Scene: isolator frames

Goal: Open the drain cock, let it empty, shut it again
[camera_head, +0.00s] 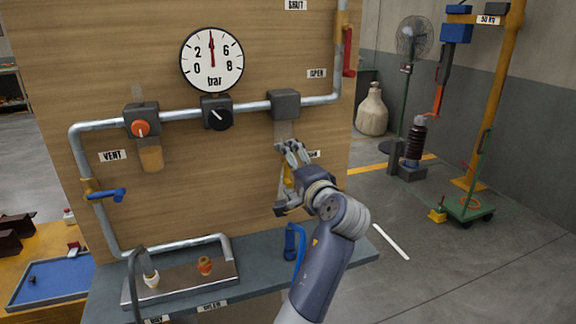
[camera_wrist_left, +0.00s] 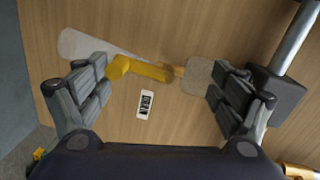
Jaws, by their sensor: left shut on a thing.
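The yellow drain cock (camera_head: 287,176) is on the wooden panel, below a grey block on the pipe. In the left wrist view the yellow cock (camera_wrist_left: 150,71) lies across between the fingers, with a beige block (camera_wrist_left: 198,75) at its right end. My left gripper (camera_head: 284,182) is at the cock, one finger above and one below it in the head view. My right gripper is out of view.
A DRAIN label (camera_wrist_left: 146,103) is beside the cock. A dial gauge (camera_head: 212,60), an orange knob (camera_head: 140,128), a black knob (camera_head: 217,114), a blue lever (camera_head: 105,194) and a red lever (camera_head: 348,60) are on the panel. A metal tray (camera_head: 190,285) stands on the shelf below.

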